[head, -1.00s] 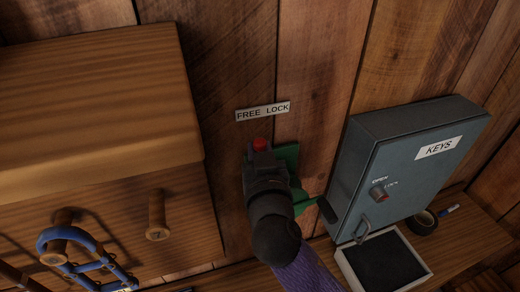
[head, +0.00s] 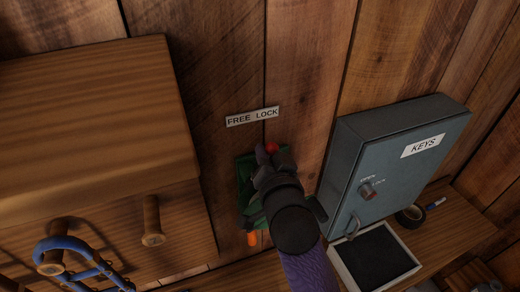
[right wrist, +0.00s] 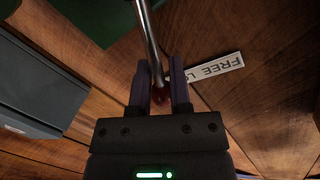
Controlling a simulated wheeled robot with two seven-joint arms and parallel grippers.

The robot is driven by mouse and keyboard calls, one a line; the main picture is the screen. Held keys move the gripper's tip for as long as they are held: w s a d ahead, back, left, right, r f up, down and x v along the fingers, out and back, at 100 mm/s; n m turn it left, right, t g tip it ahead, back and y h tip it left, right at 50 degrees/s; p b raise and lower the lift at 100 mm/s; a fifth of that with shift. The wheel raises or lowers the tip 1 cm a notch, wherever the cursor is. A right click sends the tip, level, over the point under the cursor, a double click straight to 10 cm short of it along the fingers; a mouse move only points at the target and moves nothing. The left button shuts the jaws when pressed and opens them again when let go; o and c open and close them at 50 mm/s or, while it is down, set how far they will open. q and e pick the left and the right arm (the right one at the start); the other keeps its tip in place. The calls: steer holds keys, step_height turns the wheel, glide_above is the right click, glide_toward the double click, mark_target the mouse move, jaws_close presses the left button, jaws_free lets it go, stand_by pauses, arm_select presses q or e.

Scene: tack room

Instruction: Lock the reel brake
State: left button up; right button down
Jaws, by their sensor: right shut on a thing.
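The reel brake's red knob (head: 272,148) shows below the white "FREE LOCK" label (head: 252,117), under the word LOCK. My right gripper (head: 265,157) is closed around the lever near this knob. In the right wrist view the lever is a shiny metal rod (right wrist: 149,38), and the red knob (right wrist: 160,96) sits between the two fingers. The green reel mount (head: 245,188) on the wall is partly hidden behind my gripper and arm. My left gripper is out of view.
A grey key cabinet (head: 388,160) stands close to the right of my arm, above a shelf with a dark-lined tray (head: 410,264) and a tape roll (head: 410,215). A wooden rack with pegs (head: 152,220) and a blue halter (head: 75,255) is at left.

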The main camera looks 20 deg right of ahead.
steer(key=shift+d+m+p, duration=0.45)
steer(key=shift+d+m, duration=0.1)
steer(key=shift+m, duration=0.25)
steer(key=shift+f, duration=0.1)
